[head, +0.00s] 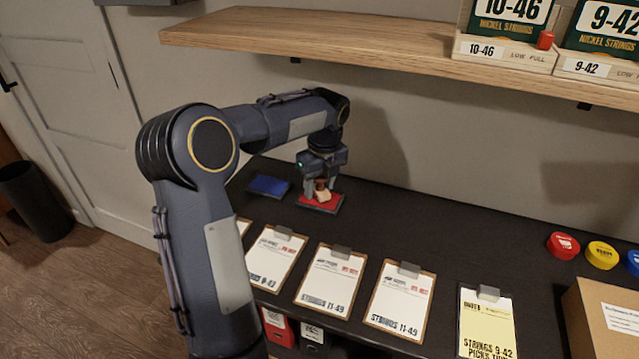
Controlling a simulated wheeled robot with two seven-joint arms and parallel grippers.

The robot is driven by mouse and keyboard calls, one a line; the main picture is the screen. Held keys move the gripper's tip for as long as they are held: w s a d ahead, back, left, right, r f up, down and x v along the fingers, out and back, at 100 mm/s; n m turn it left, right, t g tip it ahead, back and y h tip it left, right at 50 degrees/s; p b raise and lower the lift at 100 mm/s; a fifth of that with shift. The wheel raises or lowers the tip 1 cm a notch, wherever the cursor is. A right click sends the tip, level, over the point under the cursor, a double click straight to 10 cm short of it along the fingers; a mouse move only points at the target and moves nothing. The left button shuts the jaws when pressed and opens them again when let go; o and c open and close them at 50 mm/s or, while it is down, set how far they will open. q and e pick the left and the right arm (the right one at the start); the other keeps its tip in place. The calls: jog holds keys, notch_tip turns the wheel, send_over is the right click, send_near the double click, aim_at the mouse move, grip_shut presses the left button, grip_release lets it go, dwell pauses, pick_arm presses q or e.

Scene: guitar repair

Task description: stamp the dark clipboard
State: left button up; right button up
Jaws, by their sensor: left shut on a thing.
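The dark clipboard (488,293) lies on the bench at the right front, with a yellow sheet marked "STRINGS 9-42" under its clip. My left gripper (322,184) is at the back of the bench, well to the left of that clipboard. It is shut on a stamp (323,195) with a light wooden body. The stamp is held upright at the red ink pad (307,201); I cannot tell whether its face touches the pad. A blue ink pad (268,186) lies to the left. My right gripper is not in view.
Several brown clipboards with white sheets, such as one (401,297), lie along the front. Red (563,244) and yellow (602,255) round tins and a cardboard box (603,318) stand at the right. A wooden shelf (380,41) overhangs the back. The bench's back middle is clear.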

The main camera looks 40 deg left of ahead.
pick_arm(q)
jog(key=shift+f, duration=0.4)
jog(key=shift+f, duration=0.1)
dwell(1.8)
